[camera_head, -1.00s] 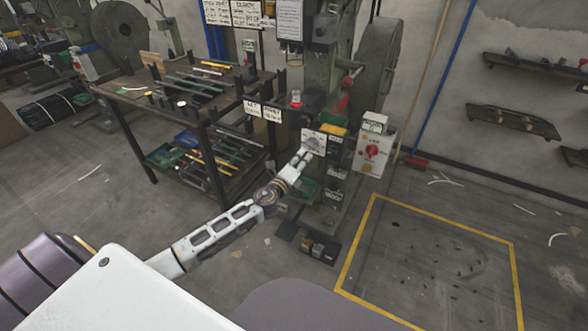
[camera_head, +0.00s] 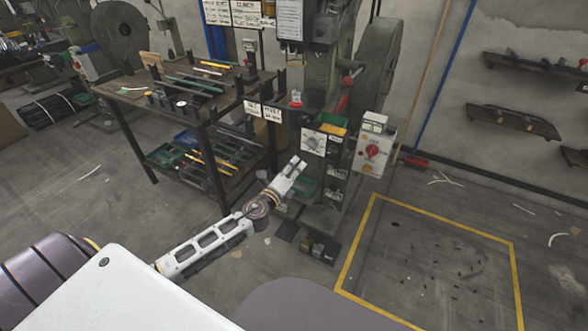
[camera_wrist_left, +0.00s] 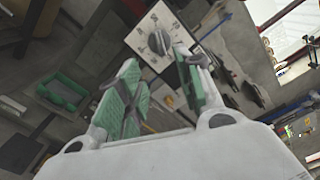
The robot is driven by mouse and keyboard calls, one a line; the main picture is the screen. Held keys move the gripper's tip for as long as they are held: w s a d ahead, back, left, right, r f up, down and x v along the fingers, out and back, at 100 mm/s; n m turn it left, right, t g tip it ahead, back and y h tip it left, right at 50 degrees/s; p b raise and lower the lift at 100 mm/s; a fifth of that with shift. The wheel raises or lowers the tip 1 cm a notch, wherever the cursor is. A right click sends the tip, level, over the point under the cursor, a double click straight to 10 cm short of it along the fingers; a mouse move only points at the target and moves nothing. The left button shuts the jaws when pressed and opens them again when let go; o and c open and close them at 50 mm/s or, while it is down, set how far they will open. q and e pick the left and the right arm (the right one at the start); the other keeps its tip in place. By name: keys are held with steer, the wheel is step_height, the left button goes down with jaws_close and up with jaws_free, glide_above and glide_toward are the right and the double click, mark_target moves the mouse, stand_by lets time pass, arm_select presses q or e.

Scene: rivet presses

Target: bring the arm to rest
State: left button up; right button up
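My left arm comes in from the left, and its white gripper (camera_head: 297,166) is in front of the rivet press, a little below and left of a white dial panel (camera_head: 314,142). In the left wrist view the two green-padded fingers (camera_wrist_left: 158,72) stand apart with nothing between them. The dial panel (camera_wrist_left: 158,36) with its grey knob shows beyond the fingertips, apart from them. My right gripper is in neither view.
The rivet press (camera_head: 318,190) stands ahead, with a red-knobbed control box (camera_head: 372,152) on its right. A workbench (camera_head: 203,112) with tools and trays is at the left. A yellow-outlined floor area (camera_head: 430,262) at the right is mostly clear.

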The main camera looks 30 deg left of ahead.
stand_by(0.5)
arm_select(q)
steer(key=s+a+f+n+g+y, duration=0.2)
steer(key=a+f+n+g+y, duration=0.25)
steer(key=a+f+n, duration=0.5)
steer(key=s+f+n+g, duration=0.5)
steer(key=f+n, duration=0.2)
steer(key=f, duration=0.1)
steer(key=s+d+f+n+g+h, duration=0.2)
steer(key=s+d+f+g, duration=0.1)
steer(key=s+d+f, duration=0.6)
steer(key=s+d+f+n+g+h+p, duration=0.1)
steer(key=s+d+f+n+g+h, duration=0.1)
steer(key=s+d+f, duration=0.8)
steer(key=s+n+g, duration=0.1)
steer(key=s, duration=0.5)
steer(key=shift+d+f, duration=0.25)
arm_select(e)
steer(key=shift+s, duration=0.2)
